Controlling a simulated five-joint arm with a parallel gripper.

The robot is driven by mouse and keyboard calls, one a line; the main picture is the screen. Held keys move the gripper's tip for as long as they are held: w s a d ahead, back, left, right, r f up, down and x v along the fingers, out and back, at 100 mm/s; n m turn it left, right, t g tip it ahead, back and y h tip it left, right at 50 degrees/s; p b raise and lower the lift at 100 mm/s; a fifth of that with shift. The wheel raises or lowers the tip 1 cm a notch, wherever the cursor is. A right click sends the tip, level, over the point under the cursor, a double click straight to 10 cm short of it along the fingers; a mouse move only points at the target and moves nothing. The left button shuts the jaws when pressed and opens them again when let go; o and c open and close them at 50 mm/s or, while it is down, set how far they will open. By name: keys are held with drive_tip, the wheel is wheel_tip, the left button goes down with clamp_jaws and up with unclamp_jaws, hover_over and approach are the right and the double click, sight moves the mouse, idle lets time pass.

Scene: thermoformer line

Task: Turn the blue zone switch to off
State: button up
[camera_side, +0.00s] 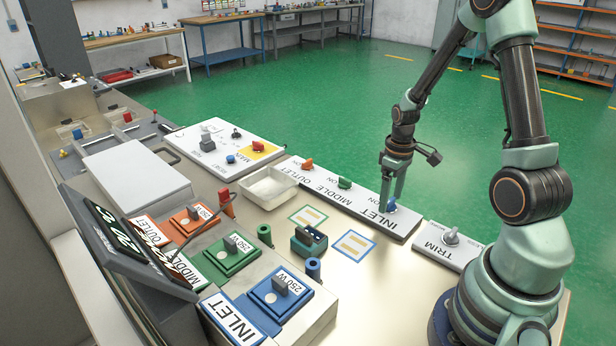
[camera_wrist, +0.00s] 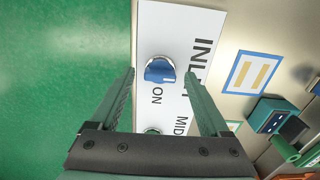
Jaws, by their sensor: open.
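The blue zone switch (camera_side: 391,206) is a round knob on the white panel end marked INLET. In the wrist view the blue knob (camera_wrist: 160,70) has a pale mark on its lower right, and the word ON is printed just below it. I cannot tell its exact setting. My gripper (camera_side: 391,197) points down over the knob, with its fingers open. In the wrist view my gripper (camera_wrist: 160,72) has one finger on each side of the knob, with gaps showing. Contact is not visible. The fingers partly hide the knob in the side view.
The green switch (camera_side: 345,184) and orange switch (camera_side: 307,164) stand on the same panel. A grey TRIM knob (camera_side: 450,237) is on a separate panel. A white tray (camera_side: 266,187), a dark teal block (camera_side: 309,241) and blue heater block (camera_side: 280,293) lie left of the panel.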

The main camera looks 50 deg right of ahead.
sight(391, 200)
wheel_tip(391, 200, up, 12)
idle(0.5)
drive_tip(key=a+r+t, duration=0.2)
drive_tip(key=a+r, duration=0.3)
drive_tip(key=a, duration=0.4)
drive_tip(key=s+a+r+t, duration=0.1)
drive_tip(key=a+r+t, duration=0.2)
drive_tip(key=a, duration=0.7)
wheel_tip(391, 200, up, 2)
drive_tip(key=shift+s+a+r+t, duration=0.15)
drive_tip(key=shift+s+a+t, duration=0.05)
drive_tip(key=shift+s+t, duration=0.1)
